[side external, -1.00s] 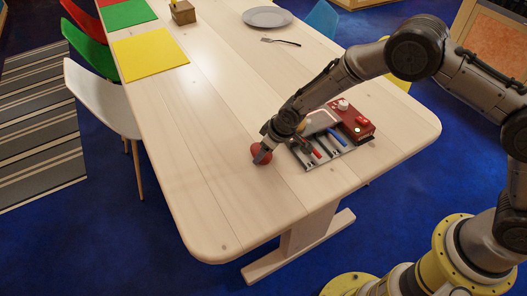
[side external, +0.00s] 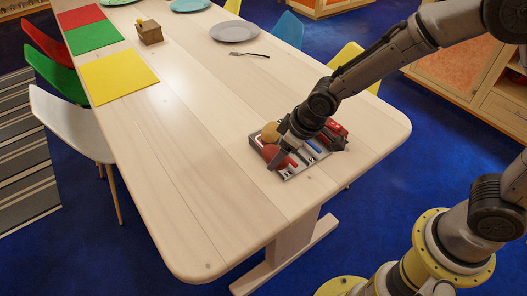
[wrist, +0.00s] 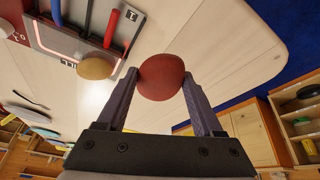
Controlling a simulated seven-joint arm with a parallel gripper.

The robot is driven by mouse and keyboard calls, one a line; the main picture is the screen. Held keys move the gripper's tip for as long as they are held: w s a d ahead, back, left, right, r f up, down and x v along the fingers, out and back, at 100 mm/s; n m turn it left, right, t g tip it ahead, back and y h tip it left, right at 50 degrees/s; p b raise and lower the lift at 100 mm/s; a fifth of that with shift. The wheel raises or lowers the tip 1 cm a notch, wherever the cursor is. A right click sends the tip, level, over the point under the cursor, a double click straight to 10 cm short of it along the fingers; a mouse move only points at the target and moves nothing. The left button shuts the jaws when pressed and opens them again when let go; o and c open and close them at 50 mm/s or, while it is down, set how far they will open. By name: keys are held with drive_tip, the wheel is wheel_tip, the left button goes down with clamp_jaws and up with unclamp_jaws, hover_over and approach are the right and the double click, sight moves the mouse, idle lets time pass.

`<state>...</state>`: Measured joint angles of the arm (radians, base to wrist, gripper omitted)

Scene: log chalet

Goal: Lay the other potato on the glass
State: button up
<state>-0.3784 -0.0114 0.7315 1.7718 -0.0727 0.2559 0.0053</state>
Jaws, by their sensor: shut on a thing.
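My gripper (wrist: 160,84) is shut on a dark red potato (wrist: 162,77), held between its two fingertips. In the side external view the red potato (side external: 272,154) is at the near left end of a grey tray-like device (side external: 288,175); I cannot tell whether it touches it. A tan potato (side external: 270,132) sits at the device's left end and also shows in the wrist view (wrist: 96,68), close to the held one. A pale panel with a lit border (wrist: 60,35) lies beside the tan potato; it may be the glass. My gripper and arm hide part of the device.
The device carries a red marker (side external: 292,161), a blue marker (side external: 313,146) and a red box (side external: 336,128), partly hidden by my arm. A grey plate (side external: 234,32), a fork (side external: 249,54) and a yellow mat (side external: 120,77) lie farther back. The table's near left is clear.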

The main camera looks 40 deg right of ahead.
drive_tip(key=shift+s+d+r, duration=0.15)
drive_tip(key=shift+s+d, duration=0.05)
drive_tip(key=shift+s, duration=0.3)
drive_tip(key=shift+s+d+r, duration=0.15)
drive_tip(key=shift+s+d, duration=0.05)
drive_tip(key=shift+s, duration=0.25)
drive_tip(key=w+d+r+m+h, duration=0.1)
drive_tip(key=d+r+m, duration=0.2)
drive_tip(key=d, duration=0.5)
drive_tip(key=w+d+r+m+h, duration=0.1)
drive_tip(key=d+r+m, duration=0.1)
drive_tip(key=d, duration=0.6)
drive_tip(key=w+f, duration=0.3)
drive_tip(key=w, duration=0.1)
drive_tip(key=w+f, duration=0.3)
drive_tip(key=w, duration=0.1)
drive_tip(key=w+d+f, duration=0.1)
drive_tip(key=w+f, duration=0.1)
drive_tip(key=w, duration=0.2)
drive_tip(key=shift+w+f, duration=0.3)
drive_tip(key=shift+f, duration=0.1)
drive_tip(key=shift+w+f, duration=0.25)
drive_tip(key=shift+f, duration=0.1)
drive_tip(key=shift+w+f, duration=0.15)
drive_tip(key=shift+f, duration=1.5)
drive_tip(key=shift+f, duration=0.15)
drive_tip(key=o, duration=1.4)
